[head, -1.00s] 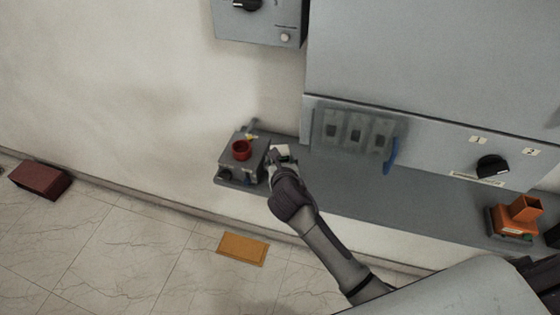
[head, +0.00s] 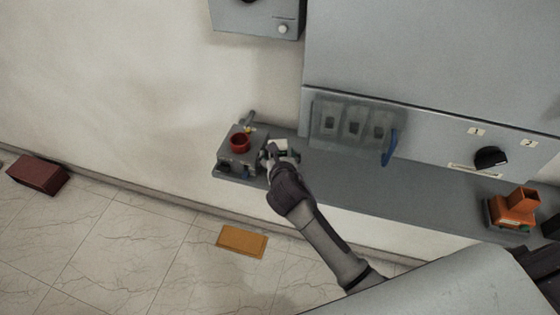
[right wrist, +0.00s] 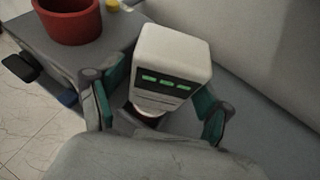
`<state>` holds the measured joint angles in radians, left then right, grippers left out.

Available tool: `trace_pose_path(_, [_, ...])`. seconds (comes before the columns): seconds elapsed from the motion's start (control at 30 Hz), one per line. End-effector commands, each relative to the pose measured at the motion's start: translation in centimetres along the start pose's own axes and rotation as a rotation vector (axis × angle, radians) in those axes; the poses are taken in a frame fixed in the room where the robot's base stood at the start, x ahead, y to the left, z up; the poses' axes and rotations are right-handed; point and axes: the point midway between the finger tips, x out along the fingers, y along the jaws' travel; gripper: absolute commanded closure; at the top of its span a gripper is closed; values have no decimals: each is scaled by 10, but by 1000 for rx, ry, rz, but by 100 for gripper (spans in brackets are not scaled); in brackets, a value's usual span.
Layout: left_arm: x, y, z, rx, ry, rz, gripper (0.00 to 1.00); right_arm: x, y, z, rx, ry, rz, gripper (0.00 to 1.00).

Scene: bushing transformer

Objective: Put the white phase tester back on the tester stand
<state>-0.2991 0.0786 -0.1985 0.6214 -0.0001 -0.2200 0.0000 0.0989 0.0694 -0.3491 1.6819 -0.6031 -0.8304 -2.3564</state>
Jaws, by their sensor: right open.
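The white phase tester (right wrist: 170,65), a white block with green display marks on a dark strip, stands on the grey shelf, just right of a grey box. It also shows small in the head view (head: 279,145). My right gripper (head: 280,158) is at the tester. In the right wrist view its teal-padded fingers (right wrist: 154,106) are open on either side of it, with a gap on the right. The tester's lower part is hidden. An orange holder with a square mouth (head: 517,208) stands at the shelf's right end; I cannot tell whether it is the tester stand. My left gripper is not in view.
The grey box (head: 230,160) with a red cup (head: 240,142) is close left of the gripper. A cabinet (head: 430,60) with a blue handle (head: 389,148) rises behind the shelf (head: 400,185). The shelf's middle is clear. An orange plate (head: 242,241) lies on the floor.

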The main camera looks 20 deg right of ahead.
Motion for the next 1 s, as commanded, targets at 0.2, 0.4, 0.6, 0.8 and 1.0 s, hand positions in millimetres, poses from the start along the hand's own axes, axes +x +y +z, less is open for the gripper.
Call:
trace_pose_path(0.2, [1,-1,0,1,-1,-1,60,-39,0,-2,-1,0,3,21])
trace_pose_path(0.4, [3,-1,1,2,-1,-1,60,-82,0,-2,0,1,2,21])
trace_pose_path(0.6, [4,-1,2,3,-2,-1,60,-110,0,-1,0,0,1,21])
trace_pose_path(0.8, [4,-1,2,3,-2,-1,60,-117,0,-1,0,1,0,21])
trace_pose_path(1.0, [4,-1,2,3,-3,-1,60,-114,0,-7,14,13,1,21])
